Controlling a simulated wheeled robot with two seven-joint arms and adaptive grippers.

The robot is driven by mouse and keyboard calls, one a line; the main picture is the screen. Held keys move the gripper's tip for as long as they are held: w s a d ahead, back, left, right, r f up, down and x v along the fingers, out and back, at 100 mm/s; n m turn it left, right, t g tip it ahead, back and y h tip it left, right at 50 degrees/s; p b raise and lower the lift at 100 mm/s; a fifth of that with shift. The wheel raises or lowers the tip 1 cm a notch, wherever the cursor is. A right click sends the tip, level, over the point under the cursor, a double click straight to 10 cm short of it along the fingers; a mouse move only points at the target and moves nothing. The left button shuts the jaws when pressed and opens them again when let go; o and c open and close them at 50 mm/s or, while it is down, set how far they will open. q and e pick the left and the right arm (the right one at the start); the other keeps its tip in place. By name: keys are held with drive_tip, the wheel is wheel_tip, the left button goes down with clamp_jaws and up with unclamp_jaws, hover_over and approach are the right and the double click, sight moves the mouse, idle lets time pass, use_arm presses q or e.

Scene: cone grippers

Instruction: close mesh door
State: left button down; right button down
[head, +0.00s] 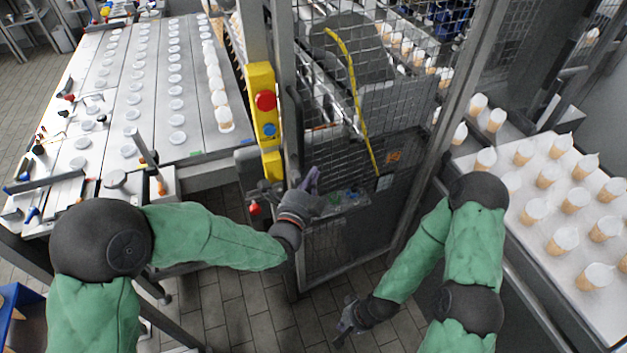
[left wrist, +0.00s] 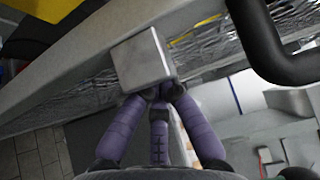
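The mesh door (head: 385,155), a grey frame with wire mesh, stands in the middle of the head view, right of the yellow control post. I cannot tell whether a gap is left at its edge. My left gripper (head: 312,180) is at the door's left edge, below a dark bar handle (head: 291,115). In the left wrist view its purple fingers (left wrist: 160,92) are drawn together, tips at a grey metal block (left wrist: 142,60) on the frame. A black handle (left wrist: 262,45) shows at upper right. My right gripper (head: 345,325) hangs low over the floor; its fingers are too small to judge.
A yellow control box (head: 264,115) with a red button stands left of the door. A long table (head: 200,110) with rows of white discs is at the left. A white table (head: 535,235) with several cones is at the right. Tiled floor (head: 235,310) lies open below.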

sight(305, 169)
use_arm(q)
drive_tip(key=w, duration=0.1)
drive_tip(key=w+a+b, duration=0.1)
drive_tip(key=shift+w+a+f+b, duration=0.1)
drive_tip(key=shift+w+a+b, duration=0.05)
drive_tip(key=shift+w+b, duration=0.2)
drive_tip(key=shift+w+a, duration=0.1)
drive_tip(key=shift+w, duration=0.25)
